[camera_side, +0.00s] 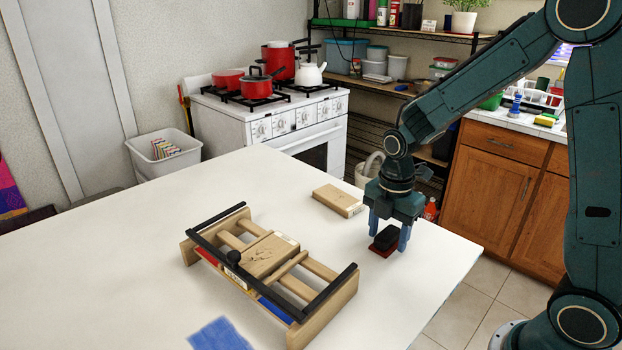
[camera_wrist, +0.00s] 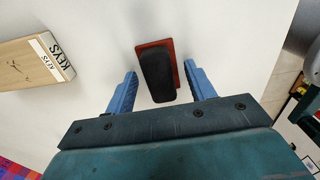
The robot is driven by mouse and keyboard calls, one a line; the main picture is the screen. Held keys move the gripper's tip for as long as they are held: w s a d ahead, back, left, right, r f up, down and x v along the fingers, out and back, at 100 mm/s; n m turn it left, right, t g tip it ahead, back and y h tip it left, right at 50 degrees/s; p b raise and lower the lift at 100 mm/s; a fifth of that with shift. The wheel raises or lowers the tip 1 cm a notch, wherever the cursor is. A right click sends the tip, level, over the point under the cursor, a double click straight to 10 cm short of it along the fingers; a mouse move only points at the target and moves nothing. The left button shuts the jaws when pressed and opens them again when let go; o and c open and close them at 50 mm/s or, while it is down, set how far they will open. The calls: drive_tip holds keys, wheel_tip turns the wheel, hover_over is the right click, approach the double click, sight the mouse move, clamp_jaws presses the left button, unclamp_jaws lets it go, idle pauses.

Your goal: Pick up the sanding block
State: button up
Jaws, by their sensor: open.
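The sanding block (camera_side: 384,241) has a black grip on a red base and lies on the white table near its right edge. It also shows in the wrist view (camera_wrist: 157,74), ahead of and between the two blue fingers. My gripper (camera_side: 388,236) is open and points down over the block, with one finger on either side of it. In the wrist view my gripper (camera_wrist: 163,85) holds nothing. From these views I cannot tell whether the fingers touch the block.
A wooden box marked KEYS (camera_side: 338,200) lies behind the block; it is at left in the wrist view (camera_wrist: 32,62). A wooden rack (camera_side: 318,271) with black rails holds another wooden box (camera_side: 268,256). A blue cloth patch (camera_side: 218,335) lies in front. The table's left side is clear.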

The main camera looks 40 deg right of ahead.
sight(387, 232)
drive_tip(key=shift+c, duration=0.2)
idle(0.3)
drive_tip(key=c, duration=0.8)
drive_tip(key=shift+r, duration=0.1)
wheel_tip(387, 232, up, 20)
idle(0.3)
idle(0.4)
drive_tip(key=o, duration=0.4)
drive_tip(key=shift+w, duration=0.1)
drive_tip(key=shift+c, duration=1.4)
